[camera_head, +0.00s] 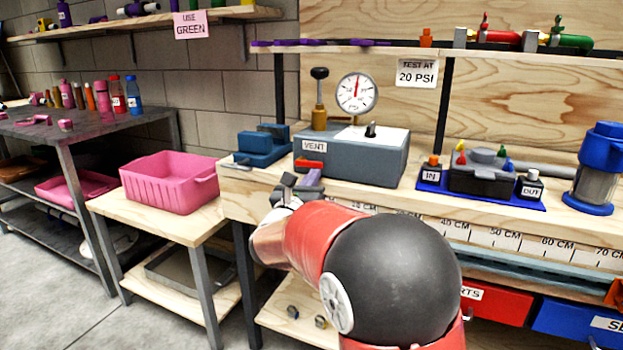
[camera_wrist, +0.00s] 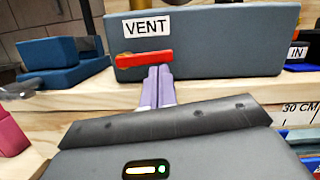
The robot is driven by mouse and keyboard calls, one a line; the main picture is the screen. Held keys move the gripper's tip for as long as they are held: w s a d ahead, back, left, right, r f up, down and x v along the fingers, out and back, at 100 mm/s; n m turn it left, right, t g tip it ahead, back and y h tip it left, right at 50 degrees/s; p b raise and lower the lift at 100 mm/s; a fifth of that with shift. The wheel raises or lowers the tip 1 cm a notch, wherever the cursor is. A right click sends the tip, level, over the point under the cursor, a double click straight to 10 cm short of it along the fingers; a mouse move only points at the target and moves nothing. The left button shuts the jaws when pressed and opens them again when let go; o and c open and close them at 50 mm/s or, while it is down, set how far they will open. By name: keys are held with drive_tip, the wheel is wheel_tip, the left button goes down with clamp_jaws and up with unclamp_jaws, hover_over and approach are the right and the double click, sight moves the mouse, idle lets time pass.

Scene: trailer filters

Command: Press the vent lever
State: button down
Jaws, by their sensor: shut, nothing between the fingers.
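The vent lever (camera_wrist: 144,59) is a red bar on the front face of the grey-blue test box (camera_wrist: 225,45), below the VENT label (camera_wrist: 147,26). It also shows in the head view (camera_head: 309,163), where the box (camera_head: 365,160) stands on the wooden bench. My gripper (camera_wrist: 159,72) is shut and empty, with its pale purple fingers together. In the head view my gripper (camera_head: 311,178) is just below the lever, partly hidden by my arm.
A pressure gauge (camera_head: 356,93) and a black-knobbed pump (camera_head: 319,100) rise behind the box. A blue vise-like block (camera_head: 262,146) stands to the left. An IN/OUT filter unit (camera_head: 482,178) stands to the right. A pink bin (camera_head: 170,182) sits on the lower table.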

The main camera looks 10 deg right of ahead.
drive_tip(key=shift+s+d+r+n+t+y+p, duration=0.15)
drive_tip(key=shift+r+n+y+p, duration=0.25)
drive_tip(key=shift+n, duration=0.5)
drive_tip(key=shift+w+r+n+t+y+p, duration=0.15)
drive_tip(key=shift+r+n+y+p, duration=0.25)
drive_tip(key=shift+n, duration=0.5)
drive_tip(key=shift+r+h, duration=0.3)
drive_tip(key=shift+r, duration=0.65)
drive_tip(key=shift+w+a+r, duration=0.1)
drive_tip(key=shift+a+r, duration=0.1)
drive_tip(key=shift+r, duration=0.25)
drive_tip(key=shift+w+a+r, duration=0.1)
drive_tip(key=shift+a+r, duration=0.05)
drive_tip(key=shift+r, duration=0.25)
drive_tip(key=shift+s+f, duration=0.1)
drive_tip(key=shift+s, duration=0.05)
